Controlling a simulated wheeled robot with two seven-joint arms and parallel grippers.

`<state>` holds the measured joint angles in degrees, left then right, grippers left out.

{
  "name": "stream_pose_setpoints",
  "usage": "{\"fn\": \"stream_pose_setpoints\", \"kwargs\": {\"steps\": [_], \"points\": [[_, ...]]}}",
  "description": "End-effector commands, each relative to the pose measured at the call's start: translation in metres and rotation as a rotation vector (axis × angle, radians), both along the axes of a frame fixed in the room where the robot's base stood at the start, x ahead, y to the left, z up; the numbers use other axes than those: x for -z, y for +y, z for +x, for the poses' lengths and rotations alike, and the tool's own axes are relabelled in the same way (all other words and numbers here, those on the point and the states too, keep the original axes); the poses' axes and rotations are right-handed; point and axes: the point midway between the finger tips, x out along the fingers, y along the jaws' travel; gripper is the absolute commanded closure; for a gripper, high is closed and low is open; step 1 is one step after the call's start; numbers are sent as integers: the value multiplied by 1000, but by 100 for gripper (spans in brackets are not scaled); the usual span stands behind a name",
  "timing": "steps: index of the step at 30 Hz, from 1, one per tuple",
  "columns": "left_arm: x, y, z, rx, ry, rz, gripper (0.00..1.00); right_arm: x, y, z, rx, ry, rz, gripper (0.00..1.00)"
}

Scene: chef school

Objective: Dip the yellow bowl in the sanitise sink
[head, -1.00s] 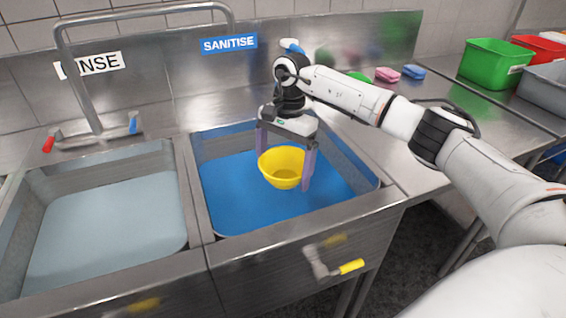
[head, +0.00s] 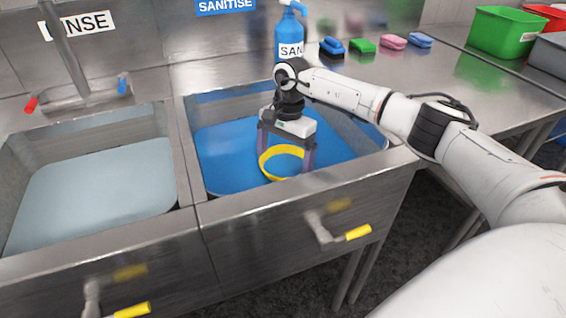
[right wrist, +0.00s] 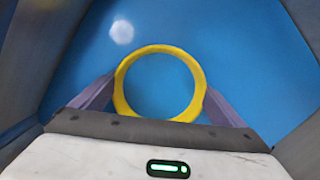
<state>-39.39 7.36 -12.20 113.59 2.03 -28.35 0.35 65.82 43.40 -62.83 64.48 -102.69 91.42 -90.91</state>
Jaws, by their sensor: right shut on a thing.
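The yellow bowl (head: 265,162) is low in the sanitise sink (head: 300,192), down in its blue liquid (head: 225,150). Only its yellow rim shows above the surface, with blue inside the ring. My right gripper (head: 286,158) is shut on the bowl, with one finger on each side of the rim. In the right wrist view the rim (right wrist: 119,85) stands between the two purple fingers, and the bowl's lower part is hidden under the blue. The SANITISE sign (head: 226,6) is on the wall behind. My left gripper is not in view.
The rinse sink (head: 187,185) with pale liquid adjoins on the left, with a tap (head: 70,60) behind it. A blue bottle (head: 289,38) and several sponges (head: 392,42) stand behind the sanitise sink. A green bin (head: 505,33) is at the far right.

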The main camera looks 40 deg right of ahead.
Motion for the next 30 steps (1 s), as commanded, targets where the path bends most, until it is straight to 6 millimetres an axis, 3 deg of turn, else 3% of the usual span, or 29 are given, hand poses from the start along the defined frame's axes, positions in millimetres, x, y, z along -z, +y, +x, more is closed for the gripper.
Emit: {"fn": "stream_pose_setpoints", "kwargs": {"steps": [6, 15, 30], "points": [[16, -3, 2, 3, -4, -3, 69, 31, 0, 0, 0, 1, 0, 29], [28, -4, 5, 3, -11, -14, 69, 57, 0, 0, 0, 0, 0, 29], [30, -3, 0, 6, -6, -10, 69, 62, 0, 0, 0, 0, 0, 29]]}}
